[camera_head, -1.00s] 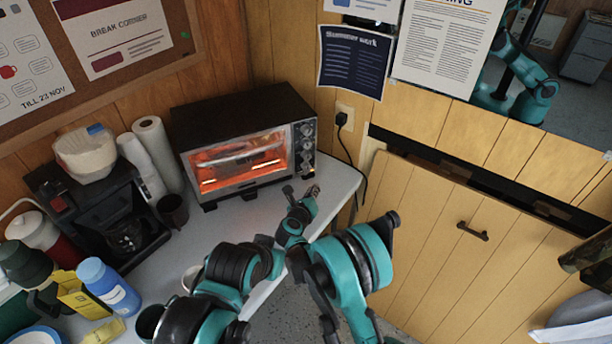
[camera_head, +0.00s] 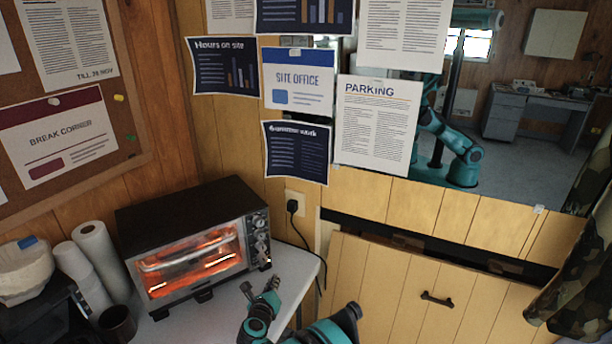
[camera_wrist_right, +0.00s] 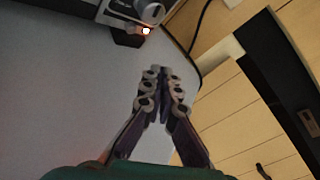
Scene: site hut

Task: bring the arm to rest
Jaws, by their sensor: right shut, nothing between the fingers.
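My right gripper (camera_head: 266,291) shows in the head view in front of the toaster oven's right end, above the white counter's right corner. Its fingers are together with nothing between them. In the right wrist view, the gripper (camera_wrist_right: 163,75) points toward the counter edge, with its fingertips touching. The teal right arm comes up from the bottom of the head view. My left gripper is not in either view.
A toaster oven (camera_head: 190,245) with glowing elements stands on the white counter (camera_head: 295,262). Paper rolls (camera_head: 100,258) and a dark mug (camera_head: 117,322) are to its left. A wooden cabinet door with a handle (camera_head: 437,299) is at the right. A black cord (camera_head: 296,228) hangs from the outlet.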

